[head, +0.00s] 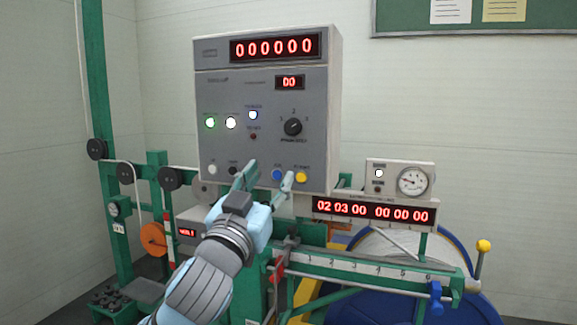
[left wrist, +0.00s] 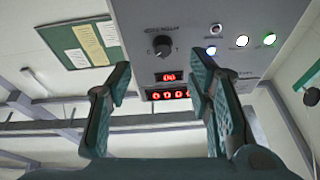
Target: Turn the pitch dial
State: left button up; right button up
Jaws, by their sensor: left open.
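The pitch dial appears to be the black rotary knob (head: 293,127) on the right of the grey control box (head: 265,152), with small numbers around it; its label is too small to read. The knob also shows in the left wrist view (left wrist: 162,46), between and beyond the fingertips, in a turned picture. My left gripper (head: 267,177) is open and empty, in front of the box's lower edge and below the knob. Its two fingers stand wide apart in the left wrist view (left wrist: 160,78), not touching the knob. My right gripper is not in view.
Lower right are a red counter display (head: 372,211), a gauge (head: 412,181) and a green rail (head: 370,268). The space in front of the knob looks clear.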

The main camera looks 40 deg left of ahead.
aim_at(291, 129)
pick_arm(q)
jog(key=x, duration=0.4)
jog(key=r+p+x, duration=0.1)
jog(key=x, duration=0.4)
jog(key=s+r+p+x, duration=0.1)
jog(key=x, duration=0.3)
jog(key=shift+w+a+r, duration=0.1)
jog(key=shift+w+r, duration=0.25)
jog(key=shift+w+a+r+t, duration=0.1)
jog(key=shift+w+t, duration=0.2)
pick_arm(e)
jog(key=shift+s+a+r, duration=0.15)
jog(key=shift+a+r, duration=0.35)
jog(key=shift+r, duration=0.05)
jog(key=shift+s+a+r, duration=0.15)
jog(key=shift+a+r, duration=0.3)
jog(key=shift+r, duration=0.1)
pick_arm(q)
jog(key=c, duration=0.9)
grip_shut()
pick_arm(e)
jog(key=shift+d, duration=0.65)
